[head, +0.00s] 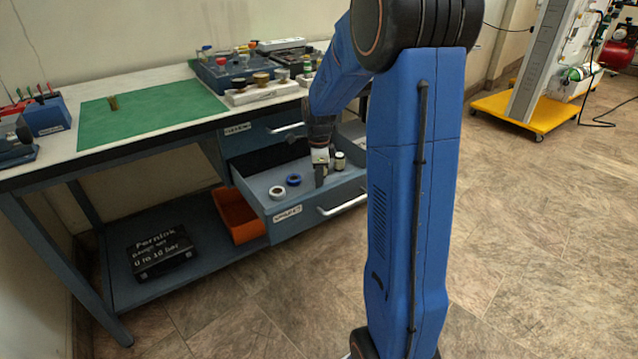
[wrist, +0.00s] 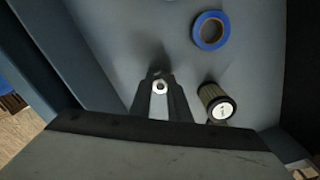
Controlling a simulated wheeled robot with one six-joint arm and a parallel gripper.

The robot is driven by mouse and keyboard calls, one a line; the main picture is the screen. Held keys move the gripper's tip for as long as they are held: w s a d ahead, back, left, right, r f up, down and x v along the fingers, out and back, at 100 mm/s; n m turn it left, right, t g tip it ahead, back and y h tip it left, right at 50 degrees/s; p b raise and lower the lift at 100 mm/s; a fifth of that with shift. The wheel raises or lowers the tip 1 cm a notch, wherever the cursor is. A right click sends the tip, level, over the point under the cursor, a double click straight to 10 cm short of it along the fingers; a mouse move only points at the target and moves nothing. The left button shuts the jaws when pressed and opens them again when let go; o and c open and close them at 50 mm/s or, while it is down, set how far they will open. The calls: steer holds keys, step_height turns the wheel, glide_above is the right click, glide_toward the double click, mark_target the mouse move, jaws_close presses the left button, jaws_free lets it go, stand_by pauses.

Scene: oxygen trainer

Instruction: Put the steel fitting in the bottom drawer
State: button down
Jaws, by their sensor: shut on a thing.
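The steel fitting (wrist: 160,87) shows in the wrist view as a small bright nut-like piece between the fingertips of my gripper (wrist: 160,94). My gripper is shut on it. In the head view my gripper (head: 320,174) points down inside the open bottom drawer (head: 262,184), near its right part. The drawer is pulled out under the bench. The fitting is too small to make out in the head view, and I cannot tell whether it touches the drawer floor.
In the drawer lie a blue tape roll (head: 293,180), a white roll (head: 277,192) and a dark cylinder with a pale end (head: 340,161) close right of my gripper. An orange bin (head: 238,214) sits left of the drawer. The bench top (head: 60,150) is above.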

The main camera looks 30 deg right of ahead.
steer(key=shift+f, duration=0.15)
steer(key=c, duration=1.7)
jaws_free()
steer(key=shift+o, duration=0.2)
step_height(320, 180, up, 12)
steer(key=s+a+r+n+t, duration=0.1)
steer(key=s+a+r+n, duration=0.2)
steer(key=s+a+n, duration=0.3)
steer(key=s+a+r+n+t, duration=0.1)
steer(key=s+a+r+n, duration=0.3)
steer(key=s, duration=0.5)
steer(key=s+a+f+n+t, duration=0.1)
steer(key=s+a+f+n, duration=0.1)
steer(key=s+n, duration=0.4)
steer(key=s+a+f+n+t, duration=0.1)
steer(key=s+a+f+n, duration=0.2)
steer(key=s+n, duration=0.4)
steer(key=shift+s+a+n+t, duration=0.35)
steer(key=shift+s+a, duration=0.25)
steer(key=shift+s, duration=0.55)
